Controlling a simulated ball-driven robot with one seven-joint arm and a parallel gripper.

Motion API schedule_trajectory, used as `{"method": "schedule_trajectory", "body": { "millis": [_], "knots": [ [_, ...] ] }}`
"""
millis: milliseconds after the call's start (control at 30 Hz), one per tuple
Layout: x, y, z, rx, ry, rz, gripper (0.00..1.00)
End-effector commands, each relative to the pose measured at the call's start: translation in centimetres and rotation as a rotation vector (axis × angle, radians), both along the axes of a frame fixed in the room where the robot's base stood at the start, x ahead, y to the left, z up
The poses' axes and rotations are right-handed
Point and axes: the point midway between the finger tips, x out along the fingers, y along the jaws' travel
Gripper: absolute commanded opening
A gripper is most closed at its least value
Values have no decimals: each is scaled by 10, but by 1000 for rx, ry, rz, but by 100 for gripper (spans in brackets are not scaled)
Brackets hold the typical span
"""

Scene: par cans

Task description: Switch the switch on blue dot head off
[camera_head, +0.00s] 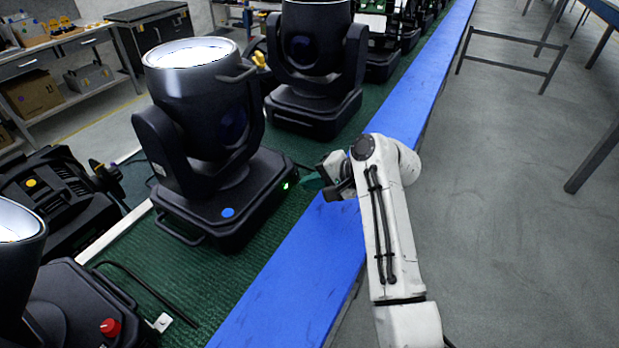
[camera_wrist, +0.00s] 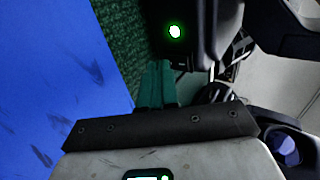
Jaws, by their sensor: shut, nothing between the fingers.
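The blue dot head (camera_head: 200,130) is a black moving-head light with a lit lens, standing upright on the green mat at centre left. Its blue dot (camera_head: 227,212) is on top of the base. A glowing green light (camera_head: 286,185) is on the base side facing my arm, and it also shows in the wrist view (camera_wrist: 175,31). My gripper (camera_head: 312,182) is at the end of the white arm, beside that side of the base. In the wrist view its teal fingers (camera_wrist: 157,82) are together and empty, just below the green light. I cannot tell whether they touch the base.
Another black head (camera_head: 312,60) stands behind. A black cable (camera_head: 150,290) lies on the green mat (camera_head: 235,275). A blue strip (camera_head: 300,290) runs under my arm. The grey floor at right is mostly open.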

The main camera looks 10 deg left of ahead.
Motion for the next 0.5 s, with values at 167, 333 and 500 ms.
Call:
{"method": "schedule_trajectory", "body": {
  "millis": [167,333,500],
  "knots": [
    [3,6,-1,0,-1,-1,0],
    [3,7,-1,0,-1,-1,0],
    [3,7,-3,10,-3,-1,0]
  ]
}}
